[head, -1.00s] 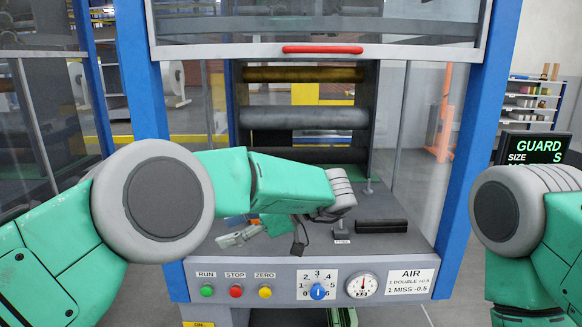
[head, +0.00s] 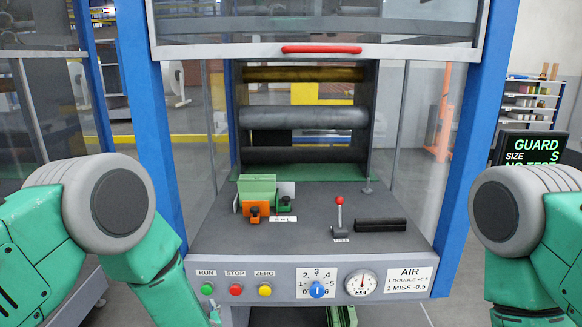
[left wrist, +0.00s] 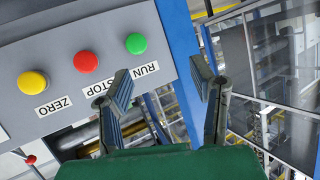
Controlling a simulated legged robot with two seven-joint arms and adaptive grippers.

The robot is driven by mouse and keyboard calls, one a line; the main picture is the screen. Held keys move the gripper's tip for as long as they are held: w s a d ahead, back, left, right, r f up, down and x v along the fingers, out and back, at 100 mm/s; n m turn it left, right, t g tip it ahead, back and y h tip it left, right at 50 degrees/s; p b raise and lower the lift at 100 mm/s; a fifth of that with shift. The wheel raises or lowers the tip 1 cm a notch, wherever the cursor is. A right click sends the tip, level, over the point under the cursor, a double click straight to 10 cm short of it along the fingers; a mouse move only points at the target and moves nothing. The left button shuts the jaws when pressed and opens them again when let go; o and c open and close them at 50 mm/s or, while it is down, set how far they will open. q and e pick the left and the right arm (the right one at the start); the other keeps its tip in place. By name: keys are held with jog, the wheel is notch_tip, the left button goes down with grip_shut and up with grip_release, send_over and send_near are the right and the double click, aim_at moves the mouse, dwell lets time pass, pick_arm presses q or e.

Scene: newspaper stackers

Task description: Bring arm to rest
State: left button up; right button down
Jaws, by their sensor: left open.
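My left arm hangs at the left of the head view, with the forearm pointing down toward the front of the machine's panel. In the left wrist view, my left gripper (left wrist: 160,92) is open and empty, its two fingers well apart. Beyond it are the green RUN button (left wrist: 136,43), red STOP button (left wrist: 86,61) and yellow ZERO button (left wrist: 33,82), with the fingers apart from them as far as I can see. My right arm is at the right edge of the head view; its gripper is out of the picture.
The grey machine bed carries a red-knobbed lever (head: 339,212), a black block (head: 381,225) and a green and orange gauge block (head: 258,194). A blue post (head: 150,130) stands left of it. The guard's red handle (head: 321,49) is above. A dial (head: 362,283) is on the panel.

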pick_arm(q)
jog(key=s+a+f+m+g+h, duration=0.3)
jog(key=s+f, duration=0.5)
jog(key=s, duration=0.3)
jog(key=s+a+f+m+g+h, duration=0.1)
jog(key=s+g, duration=0.7)
jog(key=s, duration=1.9)
jog(key=shift+s+a+f+g+h, duration=0.15)
jog(key=shift+a+f+g+h, duration=0.25)
jog(key=shift+a+f+h, duration=0.7)
jog(key=shift+w+a+r, duration=0.1)
jog(key=shift+w+r, duration=0.1)
